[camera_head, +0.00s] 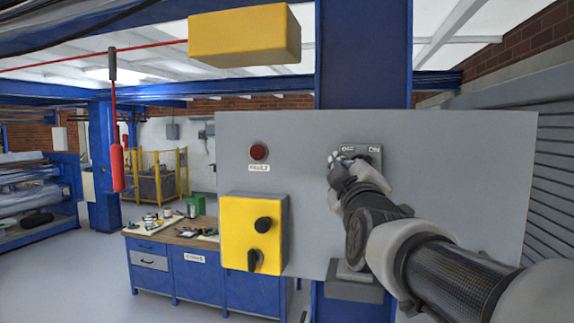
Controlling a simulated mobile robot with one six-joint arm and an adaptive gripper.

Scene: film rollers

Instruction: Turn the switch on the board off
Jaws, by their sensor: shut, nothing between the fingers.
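A grey board (450,140) faces me in the middle of the head view. A rotary switch (374,150) sits on its upper part, on a small grey plate with labels that look like "OFF" on the left and "ON" on the right. My gripper (346,157) is shut and empty, at the left side of the switch. It covers part of the switch, so I cannot tell which way the knob points or whether the fingers touch it. My arm reaches in from the lower right.
A round red light (258,152) is on the board's left. A yellow box (240,235) with two black knobs is below it. Another yellow box (244,36) hangs above. A red handle (117,168) hangs at left. A blue workbench (190,275) stands behind.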

